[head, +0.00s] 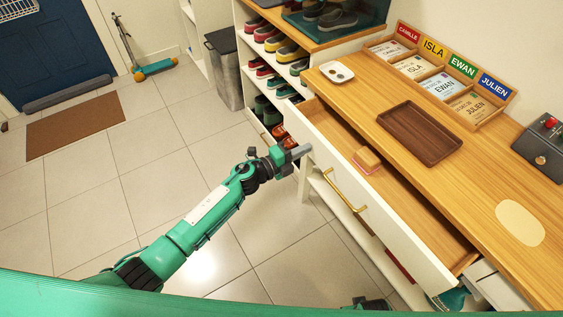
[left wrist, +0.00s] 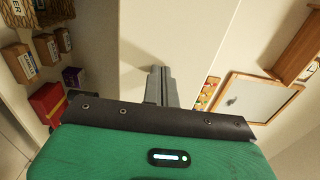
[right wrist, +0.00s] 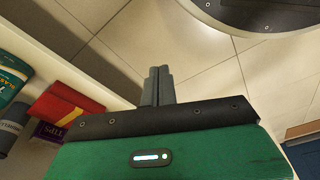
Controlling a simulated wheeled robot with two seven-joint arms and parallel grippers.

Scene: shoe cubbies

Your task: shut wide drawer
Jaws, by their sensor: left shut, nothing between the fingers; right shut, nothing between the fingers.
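The wide drawer (head: 388,232) is pulled out from under the wooden counter. It has a white front, a brass bar handle (head: 345,190) and a wooden bottom; a small wood-coloured block (head: 368,160) sits inside. My left gripper (head: 306,150) is shut and empty at the drawer front's outer face, near its far-left end and away from the handle. In the left wrist view its fingers (left wrist: 160,69) point at a pale surface, close to it; I cannot tell if they touch. My right gripper (right wrist: 158,69) is shut and empty, low over the floor beside a lower shelf.
On the counter are a brown tray (head: 420,133), a white dish (head: 337,72) and a name-card rack (head: 478,72). Shoe cubbies (head: 268,65) stand beyond the drawer. A lower shelf holds a red item (right wrist: 62,104). The tiled floor (head: 120,150) at left is clear.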

